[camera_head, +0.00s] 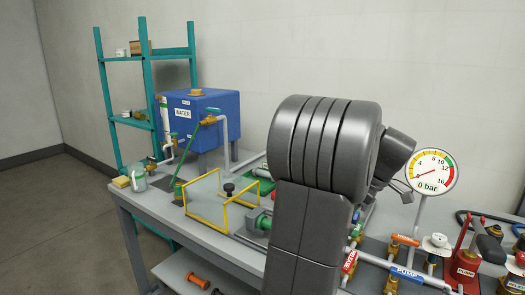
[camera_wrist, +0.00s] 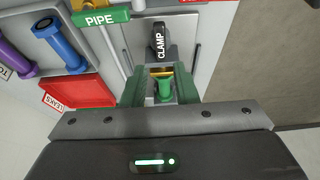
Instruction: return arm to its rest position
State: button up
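My arm's large dark grey joint and link fill the middle of the head view. My gripper (camera_wrist: 160,84) shows in the wrist view beyond its grey mounting bar, with two green fingers standing apart, so it looks open. Between and beyond the fingers is a small green fitting with a yellow top (camera_wrist: 164,86); a gap shows on either side of it, and I see no grip on it. A black handle marked CLAMP (camera_wrist: 159,41) lies just beyond. In the head view the gripper is mostly hidden behind my arm, and its fingers cannot be made out.
The grey bench (camera_head: 150,209) carries a blue water tank (camera_head: 222,104), a yellow frame (camera_head: 190,212) and pipes marked PUMP. A round gauge (camera_head: 429,171) reading 0 bar stands close right of my arm. A teal shelf (camera_head: 106,90) stands behind. A red tray (camera_wrist: 80,92) is left in the wrist view.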

jog(key=x, duration=1)
jog(key=shift+a+f, duration=0.1)
jog(key=shift+f, duration=0.05)
jog(key=shift+m, duration=0.4)
jog(key=shift+s+a+r+m+t, duration=0.1)
jog(key=shift+s+r+m+t, duration=0.15)
jog(key=shift+m+t, duration=0.25)
